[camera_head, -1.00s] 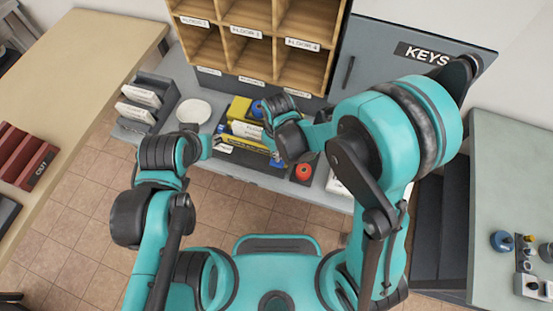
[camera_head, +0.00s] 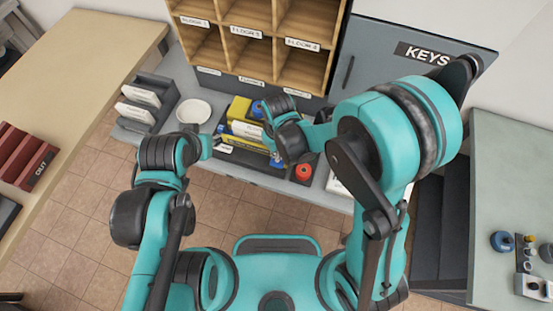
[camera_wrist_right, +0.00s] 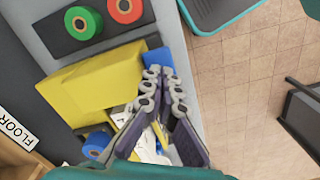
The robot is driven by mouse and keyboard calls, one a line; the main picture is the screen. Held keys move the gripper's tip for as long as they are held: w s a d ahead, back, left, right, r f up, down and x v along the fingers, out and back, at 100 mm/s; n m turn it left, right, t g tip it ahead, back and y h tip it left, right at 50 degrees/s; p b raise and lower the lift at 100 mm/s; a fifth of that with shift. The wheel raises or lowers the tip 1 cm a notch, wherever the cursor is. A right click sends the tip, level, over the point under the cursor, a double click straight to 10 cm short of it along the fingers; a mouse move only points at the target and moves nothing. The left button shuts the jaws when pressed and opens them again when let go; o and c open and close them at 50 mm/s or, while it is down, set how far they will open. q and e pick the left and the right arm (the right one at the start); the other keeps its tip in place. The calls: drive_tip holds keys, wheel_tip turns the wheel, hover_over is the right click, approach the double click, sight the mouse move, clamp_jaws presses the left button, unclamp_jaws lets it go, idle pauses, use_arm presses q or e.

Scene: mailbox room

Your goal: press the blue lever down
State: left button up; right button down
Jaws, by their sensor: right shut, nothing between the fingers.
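A blue piece that looks like the lever (camera_wrist_right: 158,58) shows in the right wrist view at the edge of a yellow body (camera_wrist_right: 105,78). It also shows as a small blue patch (camera_head: 276,160) in the head view. My right gripper (camera_wrist_right: 163,80) is shut and empty, with its fingertips right by the blue piece. I cannot tell whether they touch it. The fingers hide part of what lies below. My left gripper (camera_head: 217,147) is at the counter's front, left of the yellow body; its fingers are too small to read.
A blue roll (camera_wrist_right: 98,143) is near. A white bowl (camera_head: 194,111) and letter tray (camera_head: 146,105) stand left. Wooden pigeonholes (camera_head: 250,50) rise behind. Floor is clear in front.

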drive_tip(key=shift+f+b, duration=2.55)
drive_tip(key=shift+f, duration=0.25)
wheel_tip(320, 180, up, 10)
drive_tip(key=p, duration=0.7)
drive_tip(key=shift+r+p, duration=0.2)
drive_tip(key=shift+p, duration=0.1)
drive_tip(key=shift+f, duration=0.1)
drive_tip(key=shift+d, duration=0.2)
drive_tip(key=s+d+r+m+t+b, duration=0.2)
drive_tip(key=d+r+m+t+b, duration=0.1)
drive_tip(key=d, duration=0.5)
drive_tip(key=s+d+r+m+t+b, duration=0.3)
drive_tip(key=d+r+m+t+b, duration=0.1)
drive_tip(key=d, duration=0.5)
drive_tip(key=shift+d+r+m+b, duration=0.15)
drive_tip(key=shift+d+m+b, duration=0.1)
drive_tip(key=shift+m+b, duration=0.6)
drive_tip(key=shift+s, duration=0.1)
